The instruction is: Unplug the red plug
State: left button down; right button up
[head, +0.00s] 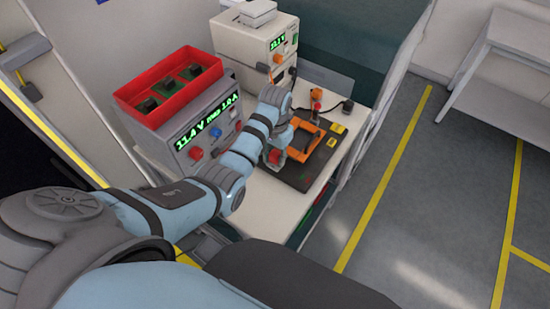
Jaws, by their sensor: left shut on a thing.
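My left arm reaches in from the lower left over the bench top. My left gripper (276,150) is at the bench's near side, shut and partly hidden by my own wrist. A small red piece, which looks like the red plug (274,157), shows at its fingers, beside the dark board (293,177). Whether the plug sits in a socket or is clear of it cannot be told. My right gripper is not in view.
An orange frame (309,150) stands on the board, with a red-topped part (317,107) behind it. A grey power supply (178,150) carries a red bin (135,92). A cream unit (243,44) stands behind. Open floor (400,210) lies to the right.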

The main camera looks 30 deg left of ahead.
aim_at(276, 153)
pick_arm(q)
jog(key=shift+r, duration=2.8)
